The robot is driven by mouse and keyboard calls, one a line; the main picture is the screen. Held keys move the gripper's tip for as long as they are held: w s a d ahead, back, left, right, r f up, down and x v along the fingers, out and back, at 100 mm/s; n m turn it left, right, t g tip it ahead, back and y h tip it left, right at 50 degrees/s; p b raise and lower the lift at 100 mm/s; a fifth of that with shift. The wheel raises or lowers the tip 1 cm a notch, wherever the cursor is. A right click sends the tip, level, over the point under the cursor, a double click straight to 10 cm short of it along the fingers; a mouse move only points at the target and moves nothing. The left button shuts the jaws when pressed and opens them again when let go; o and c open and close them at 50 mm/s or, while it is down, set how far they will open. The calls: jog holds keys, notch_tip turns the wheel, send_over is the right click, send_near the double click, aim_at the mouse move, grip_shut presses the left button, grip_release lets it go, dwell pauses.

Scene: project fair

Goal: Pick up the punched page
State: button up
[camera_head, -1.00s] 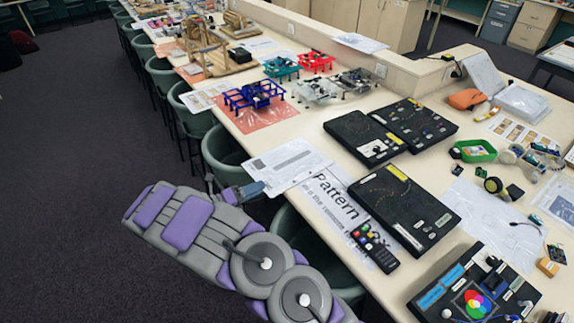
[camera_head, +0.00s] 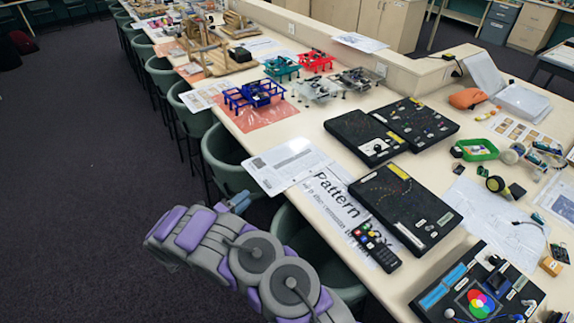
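A white printed page (camera_head: 284,167) lies on the near edge of the long table, left of the "Pattern box" sheet (camera_head: 330,195). Its left corner reaches over the table edge. I cannot make out punched holes at this size. My gripper (camera_head: 243,198) is left of and below the page in the picture, off the table's edge and apart from the page. Nothing shows held in it. Its fingers are too small to tell open or shut.
A black board (camera_head: 415,215) and a remote control (camera_head: 377,248) lie right of the page. A blue frame model (camera_head: 252,95) stands beyond it. Green chairs (camera_head: 222,150) line the table's near edge. Open carpet (camera_head: 80,190) is at left.

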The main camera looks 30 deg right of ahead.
aim_at(265, 181)
jog(key=b+x, duration=0.2)
jog(key=x, duration=0.9)
jog(key=shift+w+d+b, duration=0.1)
jog(key=shift+d+b, duration=0.2)
jog(key=shift+d, duration=0.05)
jog(key=shift+a, duration=0.1)
grip_shut()
